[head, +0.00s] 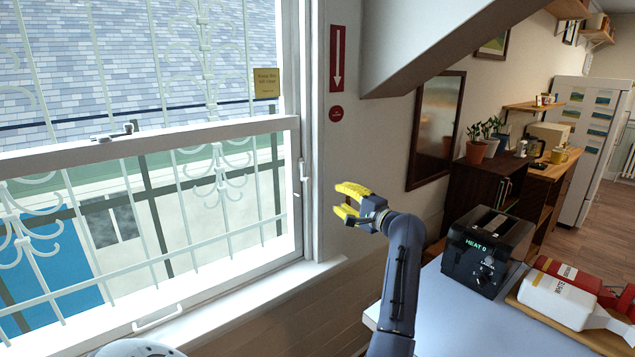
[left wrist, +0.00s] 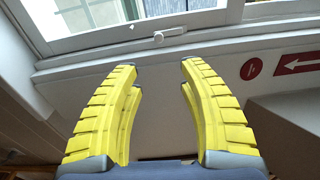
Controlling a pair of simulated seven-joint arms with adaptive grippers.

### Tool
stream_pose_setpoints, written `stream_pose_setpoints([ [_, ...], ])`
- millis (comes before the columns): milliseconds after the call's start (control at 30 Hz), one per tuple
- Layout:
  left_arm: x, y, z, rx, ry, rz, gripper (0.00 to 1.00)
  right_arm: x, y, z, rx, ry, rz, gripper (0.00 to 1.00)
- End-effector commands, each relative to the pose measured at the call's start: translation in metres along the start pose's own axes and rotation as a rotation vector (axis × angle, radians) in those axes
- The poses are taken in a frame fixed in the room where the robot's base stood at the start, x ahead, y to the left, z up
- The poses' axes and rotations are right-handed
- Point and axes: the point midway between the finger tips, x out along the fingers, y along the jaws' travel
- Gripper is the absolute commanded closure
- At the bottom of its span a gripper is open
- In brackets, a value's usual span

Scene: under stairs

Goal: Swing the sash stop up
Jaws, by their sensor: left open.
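The sash stop (head: 303,171) is a small white lever on the right side of the window frame, just below the end of the sash's top rail (head: 150,145). It also shows in the left wrist view (left wrist: 158,37), beyond and between the fingertips. I cannot tell exactly which way it points. My left gripper (head: 345,202) has yellow ribbed fingers and is open and empty, to the right of the stop and a little lower, apart from it. Its two fingers show spread in the left wrist view (left wrist: 160,68). My right gripper is not in view.
White bars stand outside the window. A yellow note (head: 266,83) is on the upper pane, and a red arrow sign (head: 337,58) is on the wall. A sloped ceiling (head: 425,45) overhangs at right.

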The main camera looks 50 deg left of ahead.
Motion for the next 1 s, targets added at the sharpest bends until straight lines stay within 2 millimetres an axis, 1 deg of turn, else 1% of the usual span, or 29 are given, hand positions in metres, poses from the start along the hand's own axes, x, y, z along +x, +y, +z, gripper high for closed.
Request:
stream_pose_setpoints([
  [167, 0.011, -0.001, 0.000, -0.052, -0.004, 0.024, 0.59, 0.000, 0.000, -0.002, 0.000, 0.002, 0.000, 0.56],
  [267, 0.024, -0.001, 0.000, -0.053, -0.005, 0.024, 0.59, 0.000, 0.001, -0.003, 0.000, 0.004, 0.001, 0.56],
  [800, 0.120, 0.001, 0.000, -0.047, -0.004, 0.022, 0.59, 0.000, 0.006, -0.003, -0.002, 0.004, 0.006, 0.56],
  [1000, 0.149, 0.002, 0.000, -0.047, -0.003, 0.022, 0.59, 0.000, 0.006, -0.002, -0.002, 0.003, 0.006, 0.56],
])
